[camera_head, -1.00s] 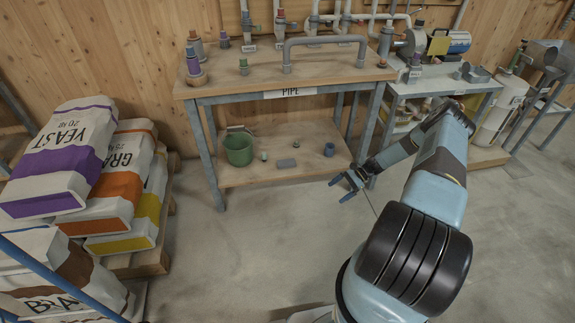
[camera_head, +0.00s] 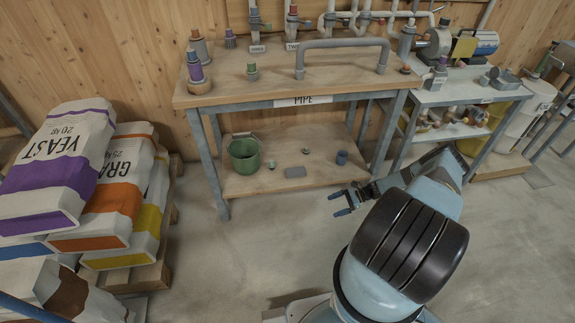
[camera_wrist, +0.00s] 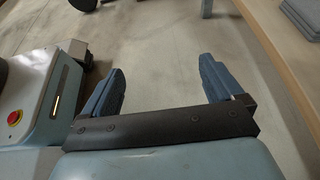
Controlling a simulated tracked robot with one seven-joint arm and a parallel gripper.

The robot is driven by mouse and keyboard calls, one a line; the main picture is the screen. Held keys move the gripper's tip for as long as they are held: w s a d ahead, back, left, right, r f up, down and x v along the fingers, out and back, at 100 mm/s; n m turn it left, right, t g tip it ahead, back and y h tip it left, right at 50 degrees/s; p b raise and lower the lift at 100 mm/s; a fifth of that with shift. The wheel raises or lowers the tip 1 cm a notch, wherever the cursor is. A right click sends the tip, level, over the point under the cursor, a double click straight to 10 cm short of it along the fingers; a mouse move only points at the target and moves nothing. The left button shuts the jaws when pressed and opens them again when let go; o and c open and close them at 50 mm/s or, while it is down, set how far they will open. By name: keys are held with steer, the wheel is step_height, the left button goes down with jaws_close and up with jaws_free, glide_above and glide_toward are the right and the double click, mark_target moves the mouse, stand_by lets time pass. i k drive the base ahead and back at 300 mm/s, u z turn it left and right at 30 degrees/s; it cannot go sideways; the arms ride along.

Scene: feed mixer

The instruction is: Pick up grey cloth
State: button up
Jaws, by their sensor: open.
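In the wrist view a grey folded stack, likely the cloth (camera_wrist: 303,17), shows at the top right corner on the shelf, partly cut off by the frame. My gripper (camera_head: 337,202) is open and empty.
The tabletop (camera_head: 350,75) with pipes is above. Table legs (camera_head: 207,165) stand at the corners. Feed sacks (camera_head: 55,165) are at left. The floor in front is clear.

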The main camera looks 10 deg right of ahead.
mark_target(299, 171)
steer(key=i, duration=0.95)
steer(key=z, duration=0.05)
